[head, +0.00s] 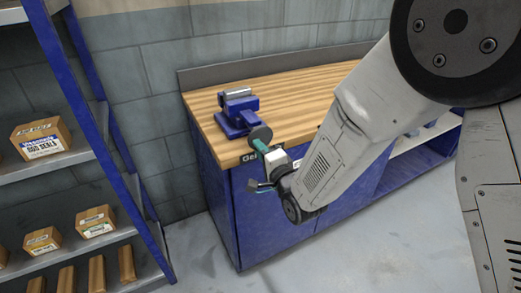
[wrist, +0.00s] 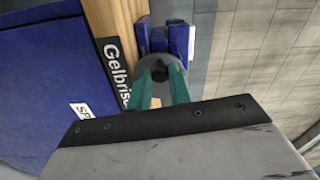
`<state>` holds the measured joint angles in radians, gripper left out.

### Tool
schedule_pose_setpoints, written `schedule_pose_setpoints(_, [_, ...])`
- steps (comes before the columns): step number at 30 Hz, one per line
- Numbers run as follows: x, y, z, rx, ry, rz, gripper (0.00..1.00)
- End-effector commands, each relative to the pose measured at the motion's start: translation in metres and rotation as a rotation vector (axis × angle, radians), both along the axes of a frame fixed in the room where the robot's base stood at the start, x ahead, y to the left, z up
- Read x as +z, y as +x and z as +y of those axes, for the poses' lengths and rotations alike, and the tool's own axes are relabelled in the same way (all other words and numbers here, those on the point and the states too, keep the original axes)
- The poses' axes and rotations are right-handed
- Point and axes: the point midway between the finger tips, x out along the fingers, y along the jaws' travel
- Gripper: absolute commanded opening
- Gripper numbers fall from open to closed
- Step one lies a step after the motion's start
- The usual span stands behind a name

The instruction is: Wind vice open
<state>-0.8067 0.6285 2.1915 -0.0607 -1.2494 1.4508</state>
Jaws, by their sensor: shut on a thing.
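A blue vice (head: 236,113) stands on the front left corner of the wooden bench, with a grey cylinder (head: 236,92) lying at its jaws. A dark round disc (head: 260,134), the vice's handwheel, faces the front. My gripper (head: 262,149) reaches it from the front with teal fingers. In the wrist view the vice (wrist: 178,40) is beyond the round wheel (wrist: 146,64), and my gripper's fingers (wrist: 160,78) are shut on a dark knob at the wheel. The fingers partly cover the wheel. I cannot tell how wide the vice jaws are.
The bench top (head: 290,92) is clear to the right of the vice. A blue cabinet (head: 262,212) is under it. A blue-framed shelf rack (head: 92,150) with several boxes stands at the left. Grey floor (head: 340,260) is free in front.

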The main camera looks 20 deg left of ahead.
Motion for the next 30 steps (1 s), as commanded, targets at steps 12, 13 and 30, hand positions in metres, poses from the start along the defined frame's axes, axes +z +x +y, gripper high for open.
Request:
schedule_pose_setpoints(12, [-0.008, 0.0, -0.001, -0.001, -0.172, -0.2, 0.0])
schedule_pose_setpoints(13, [-0.008, 0.0, -0.001, -0.001, -0.172, -0.2, 0.0])
schedule_pose_setpoints(30, [-0.017, 0.002, -0.002, -0.001, -0.367, -0.427, 0.0])
